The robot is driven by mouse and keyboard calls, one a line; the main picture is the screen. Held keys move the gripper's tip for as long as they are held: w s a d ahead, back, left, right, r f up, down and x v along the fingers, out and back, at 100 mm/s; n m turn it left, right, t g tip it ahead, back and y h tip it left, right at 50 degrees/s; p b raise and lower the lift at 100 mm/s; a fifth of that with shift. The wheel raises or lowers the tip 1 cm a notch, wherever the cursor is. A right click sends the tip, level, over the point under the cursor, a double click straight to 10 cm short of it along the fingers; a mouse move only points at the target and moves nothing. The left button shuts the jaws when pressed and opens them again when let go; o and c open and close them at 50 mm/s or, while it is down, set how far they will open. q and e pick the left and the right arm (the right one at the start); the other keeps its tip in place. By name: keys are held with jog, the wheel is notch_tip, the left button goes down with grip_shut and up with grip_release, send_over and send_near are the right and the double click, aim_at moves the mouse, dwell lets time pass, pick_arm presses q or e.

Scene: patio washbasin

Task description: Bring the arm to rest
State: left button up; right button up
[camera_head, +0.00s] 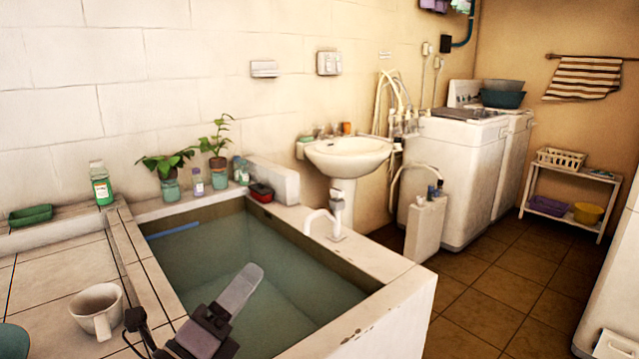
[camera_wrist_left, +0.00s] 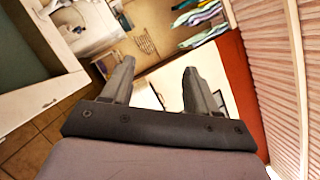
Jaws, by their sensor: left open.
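My left gripper (camera_head: 240,288) is low in the head view, over the near part of the water-filled basin (camera_head: 395,268). It holds nothing that I can see. In the left wrist view its two fingers (camera_wrist_left: 158,72) stand apart with an empty gap between them. The head view does not show both fingers clearly. My right gripper is in neither view.
A white mug (camera_head: 98,310) stands on the tiled counter (camera_head: 45,275) left of the gripper. Potted plants (camera_head: 168,165) and bottles line the basin's back edge. A tap (camera_head: 322,222) rises at its right rim. Brown floor (camera_head: 490,300) is open at right.

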pick_arm(q)
jog(key=s+a+f+n+g+y, duration=0.35)
jog(key=a+f+n+y, duration=0.2)
jog(key=f+n, duration=0.35)
jog(key=s+a+f+n+g+y, duration=0.2)
jog(key=s+a+f+n+y, duration=0.35)
jog(key=n, duration=0.65)
jog(key=s+a+f+n+g, duration=0.1)
jog(key=s+f+n+g, duration=0.4)
jog(key=s, duration=0.4)
jog(key=s+f+n+g, duration=0.3)
jog(key=s+f+g, duration=0.25)
jog(key=s, duration=0.45)
jog(key=w+d+f+t+h+b, duration=0.1)
jog(key=w+f+t+b, duration=0.1)
jog(key=w+f+b, duration=0.3)
jog(key=d+f+t+h+b, duration=0.1)
jog(key=d+f+t+b, duration=0.15)
jog(key=f, duration=0.45)
jog(key=w+d+f+t+b, duration=0.1)
jog(key=w+f+t+b, duration=0.2)
jog(key=f, duration=0.3)
notch_tip(320, 180, up, 11)
jog(key=a+p, duration=0.1)
jog(key=p, duration=1.2)
jog(key=shift+s+a, duration=0.3)
jog(key=shift+a, duration=0.05)
